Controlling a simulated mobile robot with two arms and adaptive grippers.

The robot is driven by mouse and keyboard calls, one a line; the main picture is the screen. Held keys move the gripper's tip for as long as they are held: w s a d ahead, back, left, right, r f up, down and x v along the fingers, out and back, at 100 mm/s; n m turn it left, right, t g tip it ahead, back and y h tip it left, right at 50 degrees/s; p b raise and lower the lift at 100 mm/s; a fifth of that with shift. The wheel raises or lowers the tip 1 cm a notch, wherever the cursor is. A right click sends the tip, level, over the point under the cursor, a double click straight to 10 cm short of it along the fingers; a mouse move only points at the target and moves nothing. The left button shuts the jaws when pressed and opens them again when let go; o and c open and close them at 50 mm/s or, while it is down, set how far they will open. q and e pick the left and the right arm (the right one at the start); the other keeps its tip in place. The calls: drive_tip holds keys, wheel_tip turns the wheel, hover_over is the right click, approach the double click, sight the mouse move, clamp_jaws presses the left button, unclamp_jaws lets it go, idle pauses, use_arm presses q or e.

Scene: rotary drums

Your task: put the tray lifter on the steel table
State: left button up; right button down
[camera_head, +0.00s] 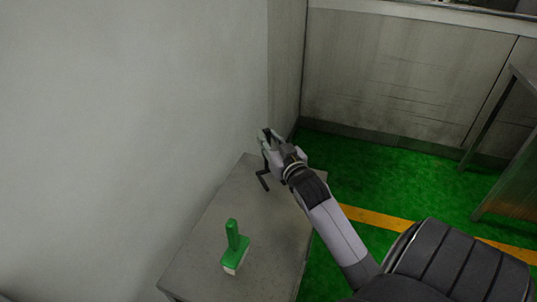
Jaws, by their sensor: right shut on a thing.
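My right gripper (269,143) is shut on the tray lifter (263,181), a small dark bent tool. The tool hangs below the fingers over the far end of a grey, steel-looking table (200,262). I cannot tell whether its lower end touches the tabletop. The fingers and my wrist hide its upper part. My left gripper is not in view.
A green brush (235,247) stands on the near part of the grey table. A pale wall (120,120) borders the table on the left. Another metal table (515,185) is at the right edge. The tabletop between brush and tool is clear.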

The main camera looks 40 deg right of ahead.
drive_tip(key=shift+f, duration=2.4)
drive_tip(key=c, duration=1.4)
unclamp_jaws()
drive_tip(key=b+v, duration=0.1)
drive_tip(key=v, duration=1.1)
